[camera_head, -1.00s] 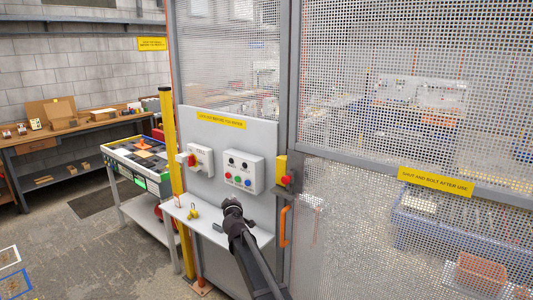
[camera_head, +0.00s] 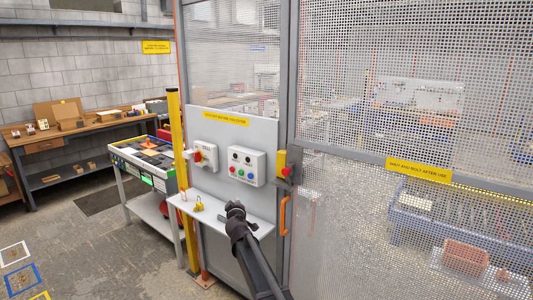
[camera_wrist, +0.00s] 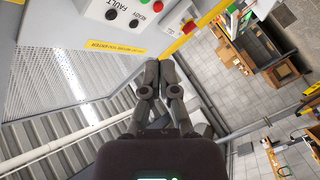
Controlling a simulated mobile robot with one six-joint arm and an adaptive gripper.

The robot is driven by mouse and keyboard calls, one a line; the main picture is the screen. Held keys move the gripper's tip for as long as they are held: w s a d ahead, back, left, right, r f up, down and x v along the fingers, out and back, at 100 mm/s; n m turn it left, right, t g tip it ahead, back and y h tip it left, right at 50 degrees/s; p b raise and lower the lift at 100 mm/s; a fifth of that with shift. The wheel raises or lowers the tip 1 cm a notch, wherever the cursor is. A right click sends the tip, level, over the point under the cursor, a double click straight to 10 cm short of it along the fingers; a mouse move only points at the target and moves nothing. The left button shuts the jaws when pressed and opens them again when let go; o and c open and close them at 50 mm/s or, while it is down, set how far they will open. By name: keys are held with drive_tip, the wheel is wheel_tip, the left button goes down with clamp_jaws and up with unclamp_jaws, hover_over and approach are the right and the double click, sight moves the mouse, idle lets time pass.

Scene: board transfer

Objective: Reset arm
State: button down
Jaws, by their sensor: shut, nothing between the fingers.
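My gripper (camera_head: 235,210) is in front of the grey control panel on the fence, over the right part of the small shelf. In the wrist view my gripper (camera_wrist: 158,64) has its dark fingers together with nothing between them. It is apart from the push-button box (camera_head: 246,166) and the red-and-yellow rotary switch (camera_head: 199,157) above. In the wrist view part of the panel (camera_wrist: 105,40) with red, green and black buttons shows at the top.
The shelf (camera_head: 222,217) carries a small yellow padlock (camera_head: 198,206). A mesh gate with an orange handle (camera_head: 283,215) stands at right. A yellow post (camera_head: 176,130) and a trolley (camera_head: 125,160) are at left. A workbench (camera_head: 82,130) lines the back wall. Open floor lies at front left.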

drive_tip(key=s+d+f+m+g+h, duration=0.4)
drive_tip(key=s+d, duration=0.3)
drive_tip(key=d, duration=0.5)
drive_tip(key=s+d+f+m+g+h, duration=0.2)
drive_tip(key=s+d+f+m+g, duration=0.35)
drive_tip(key=d, duration=0.65)
drive_tip(key=s+d+f+g+y, duration=0.1)
drive_tip(key=s+f+g, duration=0.1)
drive_tip(key=s, duration=0.6)
drive_tip(key=s+d+f+m+g+y, duration=0.1)
drive_tip(key=s+d+f+g, duration=0.1)
drive_tip(key=s, duration=0.7)
drive_tip(key=s+d+f+g+y, duration=0.1)
drive_tip(key=s+f+g+y, duration=0.1)
drive_tip(key=s, duration=0.7)
drive_tip(key=shift+s+d+f+g, duration=0.25)
drive_tip(key=shift+d+f+g, duration=0.1)
drive_tip(key=shift+f+g, duration=0.5)
drive_tip(key=shift+f+m, duration=0.1)
drive_tip(key=shift+m, duration=0.15)
